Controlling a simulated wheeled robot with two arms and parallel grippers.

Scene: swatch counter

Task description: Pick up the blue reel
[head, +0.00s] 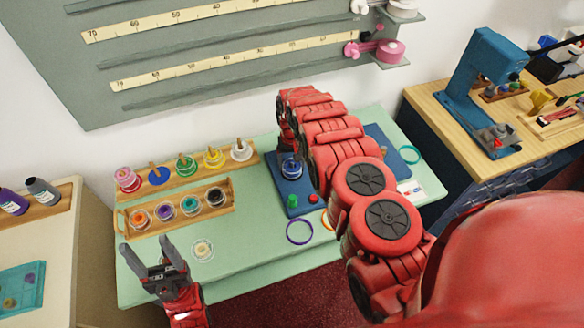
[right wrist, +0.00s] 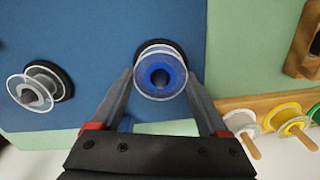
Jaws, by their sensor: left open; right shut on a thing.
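The blue reel (head: 291,169) has clear flanges and sits at the left part of a blue board (head: 292,200) on the green counter. In the right wrist view the blue reel (right wrist: 160,80) stands over a dark round base, between the two fingers. My right gripper (right wrist: 160,92) is shut on it, one finger on each side. In the head view my right gripper (head: 290,155) comes down over the reel, partly hidden by my own arm. My left gripper (head: 150,256) is open and empty at the counter's front left.
Two wooden racks of coloured reels, a rear one (head: 215,173) and a front one (head: 187,224), stand left of the board. A clear reel (head: 202,249) and a purple ring (head: 299,231) lie in front. Another reel (right wrist: 38,90) sits on the board. The counter's front left is mostly clear.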

